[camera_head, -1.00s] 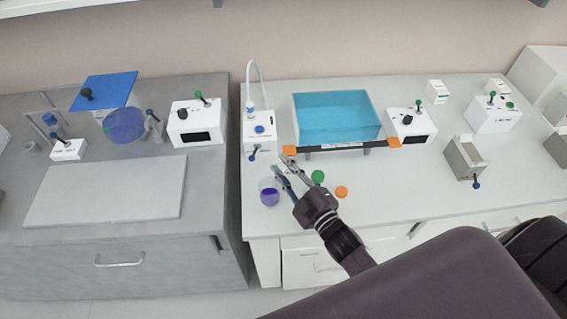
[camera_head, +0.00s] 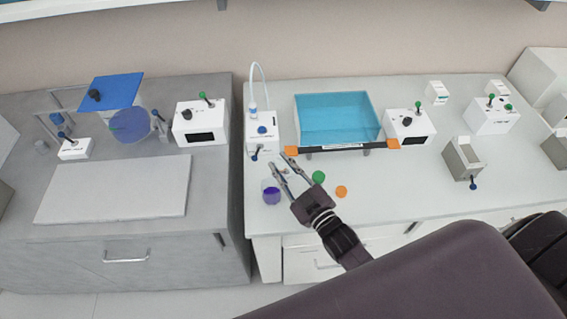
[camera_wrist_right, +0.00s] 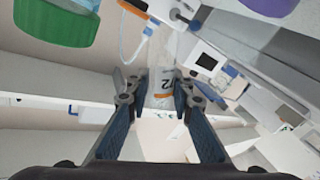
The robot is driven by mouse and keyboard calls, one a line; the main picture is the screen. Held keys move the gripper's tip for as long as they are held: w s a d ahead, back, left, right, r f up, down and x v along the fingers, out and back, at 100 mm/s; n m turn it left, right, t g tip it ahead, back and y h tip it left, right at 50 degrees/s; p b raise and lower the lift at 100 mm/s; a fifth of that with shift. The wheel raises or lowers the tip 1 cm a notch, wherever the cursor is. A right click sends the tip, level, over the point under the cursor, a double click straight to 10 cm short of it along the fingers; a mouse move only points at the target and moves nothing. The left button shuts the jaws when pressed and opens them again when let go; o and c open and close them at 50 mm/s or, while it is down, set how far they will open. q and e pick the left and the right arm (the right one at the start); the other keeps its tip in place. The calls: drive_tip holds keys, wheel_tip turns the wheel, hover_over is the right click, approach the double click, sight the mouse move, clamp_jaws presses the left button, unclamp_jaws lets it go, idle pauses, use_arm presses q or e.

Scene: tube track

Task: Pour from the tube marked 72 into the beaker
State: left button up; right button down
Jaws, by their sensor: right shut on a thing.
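In the right wrist view my right gripper (camera_wrist_right: 156,85) is shut on a clear tube (camera_wrist_right: 164,82) with a dark marking that looks like 72. An orange patch shows at the tube; I cannot tell whether it is liquid or something behind. The tube is hard to make out in the head view. My left gripper is not in view.
A black rack with orange ends (camera_head: 342,149) stands before a blue water bath (camera_head: 336,117). A white device with a hose (camera_head: 261,133) stands behind the beaker.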

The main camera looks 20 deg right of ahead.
idle(0.3)
drive_tip(key=m, duration=0.1)
drive_tip(key=d+m+p, duration=0.1)
drive_tip(key=m, duration=0.1)
drive_tip(key=shift+w+d+r, duration=0.15)
drive_tip(key=shift+w+d, duration=0.05)
drive_tip(key=shift+d, duration=0.1)
drive_tip(key=shift+w+d+m, duration=0.1)
drive_tip(key=shift+d+m, duration=0.6)
drive_tip(key=shift+m, duration=0.5)
